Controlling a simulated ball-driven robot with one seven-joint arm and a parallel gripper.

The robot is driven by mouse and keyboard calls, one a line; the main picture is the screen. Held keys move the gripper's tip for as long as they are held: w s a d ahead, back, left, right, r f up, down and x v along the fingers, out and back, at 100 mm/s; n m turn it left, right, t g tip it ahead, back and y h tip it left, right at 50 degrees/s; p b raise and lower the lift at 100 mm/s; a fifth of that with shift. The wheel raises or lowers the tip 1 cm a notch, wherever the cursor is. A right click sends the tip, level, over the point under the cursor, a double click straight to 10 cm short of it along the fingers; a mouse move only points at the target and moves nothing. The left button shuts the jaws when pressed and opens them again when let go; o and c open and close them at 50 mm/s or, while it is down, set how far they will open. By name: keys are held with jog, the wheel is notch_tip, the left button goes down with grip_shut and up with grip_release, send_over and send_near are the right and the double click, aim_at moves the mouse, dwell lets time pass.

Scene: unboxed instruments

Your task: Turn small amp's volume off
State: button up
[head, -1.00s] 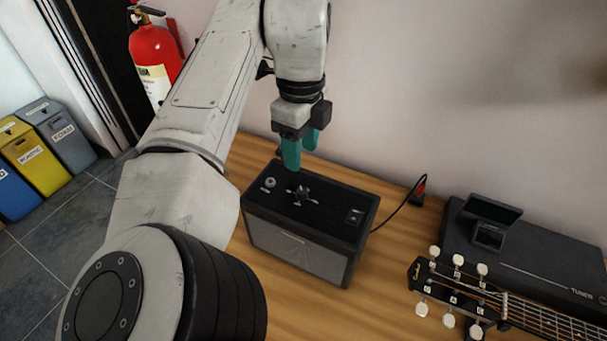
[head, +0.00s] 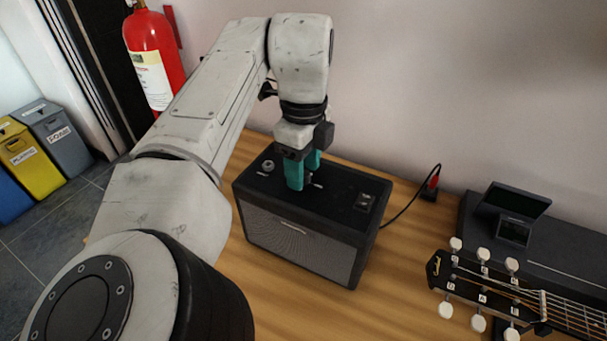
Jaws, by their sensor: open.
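The small amp (head: 308,245) is a black box with a grey grille front, standing on the wooden table. On its top panel are a round silver knob (head: 267,166) at the left and a switch (head: 364,202) at the right. My gripper (head: 304,180), with teal fingers, points down at the middle of the top panel, over the central knob. The fingers are apart, and they hide most of that knob. I cannot tell whether they touch it.
A black cable (head: 407,207) runs from the amp to a plug at the wall. A guitar headstock (head: 470,285) and a black tuner unit (head: 560,250) lie to the right. A red fire extinguisher (head: 153,60) and bins (head: 55,140) stand at the left.

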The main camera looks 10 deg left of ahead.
jog(key=shift+f, duration=0.15)
jog(key=shift+c, duration=0.5)
grip_shut()
